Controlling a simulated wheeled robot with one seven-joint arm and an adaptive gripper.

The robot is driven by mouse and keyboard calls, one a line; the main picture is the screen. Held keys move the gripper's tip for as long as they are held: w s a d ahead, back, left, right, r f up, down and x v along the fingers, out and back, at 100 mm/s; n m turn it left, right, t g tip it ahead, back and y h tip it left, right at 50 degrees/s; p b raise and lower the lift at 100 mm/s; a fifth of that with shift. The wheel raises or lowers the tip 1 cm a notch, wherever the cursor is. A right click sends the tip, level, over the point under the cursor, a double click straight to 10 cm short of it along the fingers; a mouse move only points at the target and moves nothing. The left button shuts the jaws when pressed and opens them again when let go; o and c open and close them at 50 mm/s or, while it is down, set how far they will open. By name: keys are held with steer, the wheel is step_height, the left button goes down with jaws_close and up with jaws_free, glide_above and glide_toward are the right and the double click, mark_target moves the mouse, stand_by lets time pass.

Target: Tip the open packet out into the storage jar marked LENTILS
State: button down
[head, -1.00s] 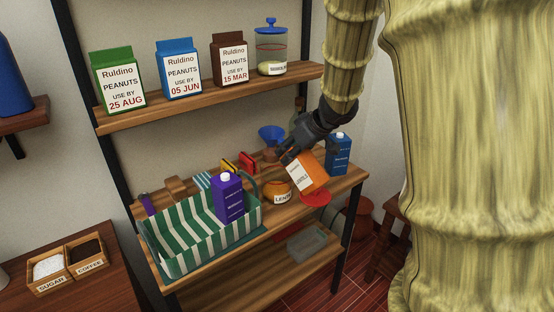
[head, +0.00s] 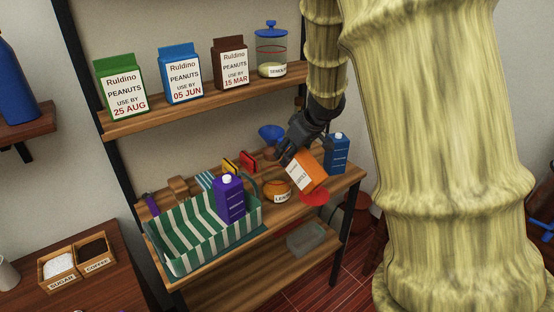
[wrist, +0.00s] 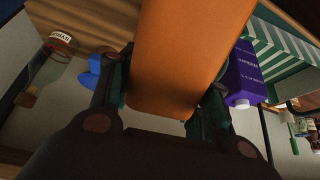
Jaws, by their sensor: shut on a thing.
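My gripper (head: 291,155) is shut on an orange packet (head: 311,171) with a white label. The packet is tilted over, above and just right of the orange jar (head: 277,190), whose label shows only "LEN". In the wrist view the packet (wrist: 185,55) fills the space between my fingers (wrist: 160,95). The packet's mouth and the inside of the jar cannot be made out. A red round lid (head: 314,198) lies on the shelf to the right of the jar.
A striped basket (head: 175,247) with a purple carton (head: 230,198) stands left of the jar. A blue carton (head: 337,154) stands close right of the packet. A blue funnel (head: 271,134) is behind. Peanut packets and a lidded jar (head: 271,52) line the upper shelf.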

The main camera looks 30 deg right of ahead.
steer(key=shift+w+a+r+g+p, duration=0.15)
steer(key=shift+g+p, duration=0.25)
steer(key=shift+p, duration=0.7)
steer(key=shift+w+d+r+g+p, duration=0.15)
steer(key=shift+g+p, duration=0.25)
steer(key=shift+p, duration=0.7)
steer(key=shift+w+a+r+g+p, duration=0.15)
steer(key=shift+g+p, duration=0.25)
steer(key=shift+p, duration=0.7)
steer(key=shift+w+a+g+h+p, duration=0.15)
steer(key=shift+w+g+h+p, duration=0.25)
steer(key=shift+w+g+p, duration=1.2)
steer(key=shift+s+r+t+p, duration=0.1)
steer(key=shift+s+t+p, duration=0.4)
steer(key=shift+p, duration=0.55)
steer(key=shift+w+a+g+p, duration=0.1)
steer(key=shift+w+g+p, duration=0.5)
steer(key=shift+p, duration=3.25)
